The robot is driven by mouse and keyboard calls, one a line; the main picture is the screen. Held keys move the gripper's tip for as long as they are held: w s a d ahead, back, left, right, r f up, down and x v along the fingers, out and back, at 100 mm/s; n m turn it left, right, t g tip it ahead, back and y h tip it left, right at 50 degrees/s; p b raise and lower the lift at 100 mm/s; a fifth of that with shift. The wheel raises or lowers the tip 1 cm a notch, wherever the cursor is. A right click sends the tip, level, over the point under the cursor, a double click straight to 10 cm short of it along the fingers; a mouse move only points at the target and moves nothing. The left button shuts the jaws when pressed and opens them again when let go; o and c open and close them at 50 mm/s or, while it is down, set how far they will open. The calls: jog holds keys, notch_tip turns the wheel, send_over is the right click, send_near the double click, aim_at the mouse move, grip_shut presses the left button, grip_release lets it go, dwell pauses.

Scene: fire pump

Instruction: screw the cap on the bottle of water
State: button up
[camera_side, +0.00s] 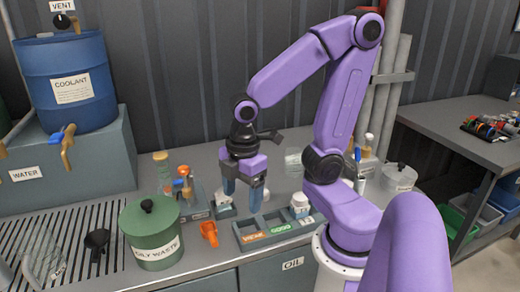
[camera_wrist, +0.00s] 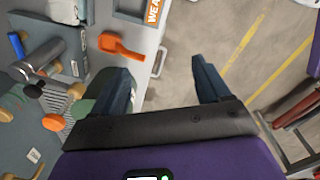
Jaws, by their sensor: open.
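My gripper (camera_side: 243,196) is open, its two blue fingers pointing down above the bench behind the grey compartment tray. In the wrist view my gripper (camera_wrist: 161,65) has nothing between its fingers. A clear bottle-like vessel with a tan top (camera_side: 161,172) stands left of my gripper, beside an orange-brown fitting. Another clear vessel (camera_side: 295,162) stands behind and right of the gripper, partly blurred. I cannot tell which is the bottle of water. I cannot make out a loose cap for certain.
The tray (camera_side: 272,238) has labels including GOOD. An orange scoop (camera_side: 209,233) lies left of it and shows in the wrist view (camera_wrist: 122,46). Small white-topped containers (camera_side: 299,200) flank my gripper.

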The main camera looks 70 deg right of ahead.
jog(key=w+d+n, duration=0.3)
jog(key=w+d, duration=0.6)
jog(key=d, duration=0.1)
jog(key=s+d+n+h, duration=0.2)
jog(key=s+d+n, duration=0.15)
jog(key=d, duration=0.85)
jog(key=shift+m, duration=0.25)
jog(key=shift+s+d+f, duration=0.1)
jog(key=shift+d+f, duration=0.2)
jog(key=shift+f, duration=2.65)
jog(key=shift+s+d+f, duration=0.1)
jog(key=shift+d+f, duration=0.2)
jog(key=shift+f, duration=2.6)
jog(key=shift+s+d+f, duration=0.1)
jog(key=shift+d+f, duration=0.2)
jog(key=shift+f, duration=2.65)
